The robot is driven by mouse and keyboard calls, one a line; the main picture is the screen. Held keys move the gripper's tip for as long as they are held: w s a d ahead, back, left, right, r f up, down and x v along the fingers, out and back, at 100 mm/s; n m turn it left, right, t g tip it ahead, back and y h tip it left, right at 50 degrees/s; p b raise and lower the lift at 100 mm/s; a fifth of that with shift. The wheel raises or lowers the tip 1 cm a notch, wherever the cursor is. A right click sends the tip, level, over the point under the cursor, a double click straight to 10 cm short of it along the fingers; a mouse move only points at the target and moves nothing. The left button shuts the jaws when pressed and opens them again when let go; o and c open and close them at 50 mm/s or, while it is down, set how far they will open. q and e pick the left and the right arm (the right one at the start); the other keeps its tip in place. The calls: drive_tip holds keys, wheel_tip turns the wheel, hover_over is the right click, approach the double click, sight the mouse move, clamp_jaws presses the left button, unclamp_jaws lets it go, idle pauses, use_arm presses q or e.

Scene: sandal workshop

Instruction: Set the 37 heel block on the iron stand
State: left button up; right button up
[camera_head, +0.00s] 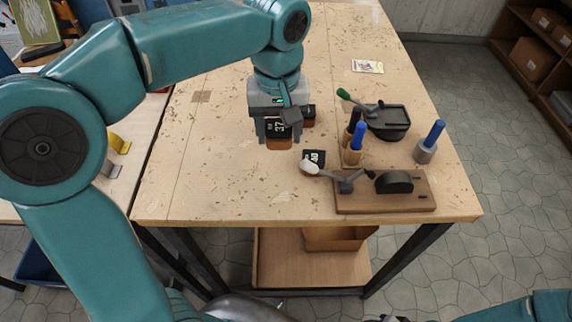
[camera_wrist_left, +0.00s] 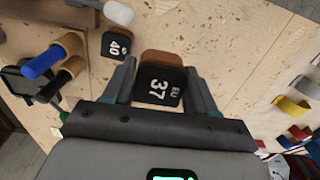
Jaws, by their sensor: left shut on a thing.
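The 37 heel block (camera_head: 278,131) is black with a white number and a brown end. My left gripper (camera_head: 278,126) is shut on it over the middle of the table. In the left wrist view the 37 heel block (camera_wrist_left: 158,88) sits between both fingers, number facing the camera. I cannot tell whether it touches the table. A black fixture with a rounded top (camera_head: 394,182) stands on a wooden board with a white-knobbed lever. A black dish-like fixture (camera_head: 388,120) with a green-handled lever stands behind it. I cannot tell which one is the iron stand.
The 40 heel block (camera_head: 314,157) lies by the white knob. Another dark block (camera_head: 308,113) is partly hidden by my left gripper. Blue-handled tools (camera_head: 357,137) (camera_head: 432,138) stand in holders at right. A card (camera_head: 367,66) lies farther back. The table's left and front-left are clear.

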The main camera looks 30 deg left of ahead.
use_arm(q)
hover_over(280, 178)
drive_tip(key=f, duration=0.6)
drive_tip(key=shift+s, duration=0.2)
drive_tip(key=f, duration=0.4)
drive_tip(key=shift+w+f+b, duration=0.2)
drive_tip(key=shift+f+b, duration=0.05)
drive_tip(key=shift+b, duration=0.05)
drive_tip(key=shift+f, duration=0.5)
drive_tip(key=shift+f, duration=0.1)
drive_tip(key=shift+f, duration=0.1)
drive_tip(key=o, duration=0.9)
drive_tip(key=shift+c, duration=0.2)
